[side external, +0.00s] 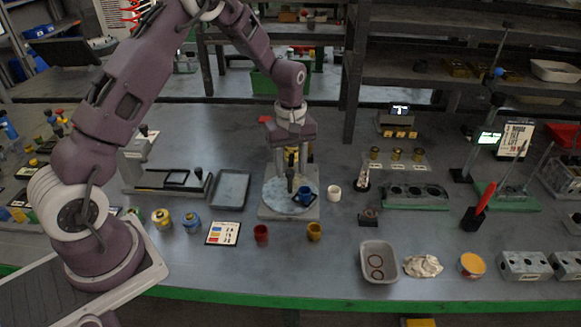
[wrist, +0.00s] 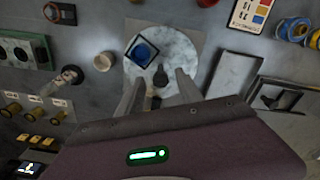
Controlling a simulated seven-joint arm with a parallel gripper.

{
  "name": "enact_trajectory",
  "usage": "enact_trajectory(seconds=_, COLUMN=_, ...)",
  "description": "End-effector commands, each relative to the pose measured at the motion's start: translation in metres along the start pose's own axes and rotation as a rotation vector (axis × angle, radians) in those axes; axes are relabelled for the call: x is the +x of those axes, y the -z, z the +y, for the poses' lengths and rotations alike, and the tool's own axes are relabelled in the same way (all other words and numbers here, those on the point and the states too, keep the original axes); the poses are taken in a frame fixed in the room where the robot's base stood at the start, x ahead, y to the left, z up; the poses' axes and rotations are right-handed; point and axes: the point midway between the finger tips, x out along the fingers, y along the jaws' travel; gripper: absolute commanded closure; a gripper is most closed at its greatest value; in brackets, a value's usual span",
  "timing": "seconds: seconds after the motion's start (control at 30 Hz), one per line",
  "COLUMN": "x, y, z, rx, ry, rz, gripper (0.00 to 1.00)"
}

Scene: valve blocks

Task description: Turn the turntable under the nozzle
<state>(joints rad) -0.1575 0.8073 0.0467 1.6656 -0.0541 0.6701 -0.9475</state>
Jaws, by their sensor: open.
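The turntable (side external: 275,198) is a round, pale marbled disc on a square grey plate; it also fills the top middle of the wrist view (wrist: 180,55). A blue cup (side external: 305,194) sits on it inside a dark square frame (wrist: 131,57). A dark upright knob (wrist: 160,78) stands on the disc near its edge. My gripper (side external: 290,172) is above the disc, pointing down. In the wrist view its open fingers (wrist: 160,76) show on either side of the knob; I cannot tell their height or whether they touch it. A brass part behind my gripper may be the nozzle (side external: 291,155), mostly hidden.
A white cup (side external: 334,192) stands close right of the turntable, a grey tray (side external: 231,205) close left. A valve block (side external: 415,206) and a grey bin (side external: 379,281) are further right.

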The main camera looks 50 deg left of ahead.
Motion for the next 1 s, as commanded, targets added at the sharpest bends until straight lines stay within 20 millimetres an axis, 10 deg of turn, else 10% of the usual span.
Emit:
enact_trajectory(seconds=0.3, x=0.0070, y=-0.0001, z=-0.0002, rx=0.001, ry=-0.001, rz=0.000, gripper=0.57)
enact_trajectory(seconds=0.53, x=0.0068, y=-0.0002, z=-0.0002, rx=0.002, ry=0.000, rz=0.000, gripper=1.00)
enact_trajectory(seconds=1.0, x=0.0064, y=-0.0003, z=-0.0001, rx=0.002, ry=-0.001, rz=0.000, gripper=1.00)
